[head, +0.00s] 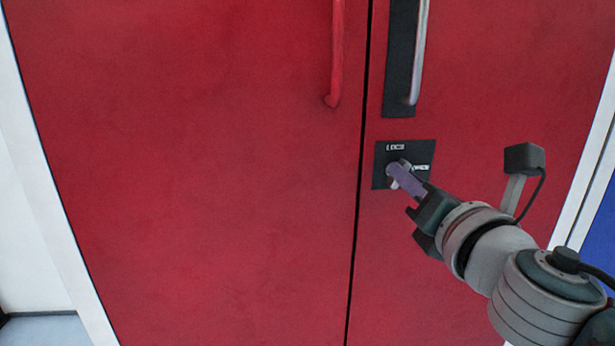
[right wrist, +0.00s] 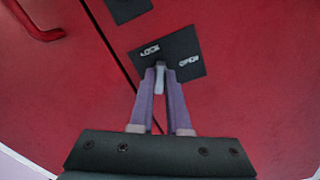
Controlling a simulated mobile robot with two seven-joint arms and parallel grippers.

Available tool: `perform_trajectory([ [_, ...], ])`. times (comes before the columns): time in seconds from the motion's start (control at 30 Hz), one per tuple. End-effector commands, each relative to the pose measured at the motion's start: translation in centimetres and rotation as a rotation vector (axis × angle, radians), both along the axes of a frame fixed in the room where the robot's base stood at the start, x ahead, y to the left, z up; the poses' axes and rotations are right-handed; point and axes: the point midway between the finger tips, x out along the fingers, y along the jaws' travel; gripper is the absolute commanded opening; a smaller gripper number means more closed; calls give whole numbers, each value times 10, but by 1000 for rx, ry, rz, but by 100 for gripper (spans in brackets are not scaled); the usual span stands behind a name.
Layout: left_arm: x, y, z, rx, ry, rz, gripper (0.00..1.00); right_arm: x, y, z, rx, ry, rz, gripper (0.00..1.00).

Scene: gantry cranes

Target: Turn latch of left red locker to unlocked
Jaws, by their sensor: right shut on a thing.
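The red locker (head: 200,180) fills most of the head view with its two doors shut. The latch (right wrist: 160,80) is a small pale knob on a black plate (head: 383,178) on the right door, below the handle. The plate carries the words LOCK, at the top, and OPEN, at the right. In the right wrist view the latch points up, nearer to LOCK than to OPEN. My right gripper (head: 398,177) has its purple fingers shut on the latch, and they also show in the right wrist view (right wrist: 160,92). My left gripper is not in view.
A silver handle (head: 418,55) on a black backing stands above the latch plate, and a red handle (head: 336,55) is on the left door. White frame edges (head: 62,215) run along the locker's sides. A blue surface (head: 601,235) is at the far right.

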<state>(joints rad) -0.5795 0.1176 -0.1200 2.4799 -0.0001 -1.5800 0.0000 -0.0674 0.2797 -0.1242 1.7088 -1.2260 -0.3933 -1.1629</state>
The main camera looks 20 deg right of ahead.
Motion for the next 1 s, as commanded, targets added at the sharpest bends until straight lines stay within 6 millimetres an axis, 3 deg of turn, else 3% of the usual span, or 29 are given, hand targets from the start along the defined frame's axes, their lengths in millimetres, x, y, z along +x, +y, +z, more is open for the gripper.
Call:
perform_trajectory([
  [1.0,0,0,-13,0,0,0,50,-1,-2,-3,894,-215,-1,0],
])
